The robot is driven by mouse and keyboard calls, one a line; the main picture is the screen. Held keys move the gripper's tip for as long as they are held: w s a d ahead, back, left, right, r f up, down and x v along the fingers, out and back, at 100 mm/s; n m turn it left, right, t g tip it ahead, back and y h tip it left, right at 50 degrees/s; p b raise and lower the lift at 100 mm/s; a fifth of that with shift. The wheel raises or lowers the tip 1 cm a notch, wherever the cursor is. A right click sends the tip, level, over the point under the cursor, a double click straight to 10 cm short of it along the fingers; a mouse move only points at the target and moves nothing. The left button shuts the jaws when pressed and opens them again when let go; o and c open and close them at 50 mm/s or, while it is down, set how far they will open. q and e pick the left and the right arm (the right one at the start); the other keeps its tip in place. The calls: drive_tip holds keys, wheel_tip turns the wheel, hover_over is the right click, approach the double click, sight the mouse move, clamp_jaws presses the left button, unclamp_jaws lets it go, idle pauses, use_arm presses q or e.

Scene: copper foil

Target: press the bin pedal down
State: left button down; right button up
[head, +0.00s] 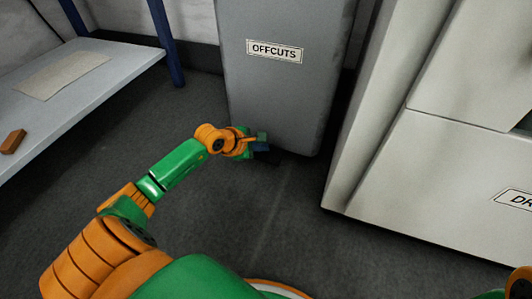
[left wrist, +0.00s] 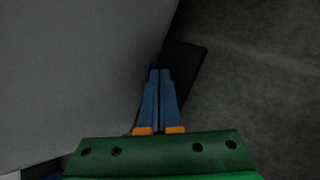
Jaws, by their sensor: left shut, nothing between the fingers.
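The grey bin (head: 275,90) with an OFFCUTS label (head: 274,51) stands at the back centre. In the left wrist view its wall (left wrist: 75,70) fills the left side. A dark flat pedal (left wrist: 190,70) sticks out at the foot of the bin. My left gripper (head: 262,147) is low at the bin's front base, and its blue fingers (left wrist: 160,72) are together and empty. The fingertips lie over the pedal in the left wrist view and hide part of it. I cannot tell whether they touch it. My right gripper is out of view.
A pale cabinet (head: 420,170) with drawers stands to the right of the bin. A bench (head: 75,95) on blue legs is at the left, with a brown block (head: 13,141) and a paper sheet (head: 62,75) on it. Dark floor (head: 255,215) between them is clear.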

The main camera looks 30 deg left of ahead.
sight(262, 154)
use_arm(q)
drive_tip(key=shift+s+f+b, duration=0.1)
drive_tip(key=shift+f+b, duration=0.5)
idle(0.7)
drive_tip(key=shift+f, duration=0.4)
drive_tip(key=shift+f+b, duration=0.3)
drive_tip(key=shift+f, duration=0.35)
idle(0.4)
drive_tip(key=shift+r, duration=0.2)
drive_tip(key=shift+r+p, duration=1.95)
drive_tip(key=shift+r, duration=0.05)
wheel_tip(262, 154, up, 5)
drive_tip(key=p, duration=0.5)
drive_tip(key=shift+r, duration=0.15)
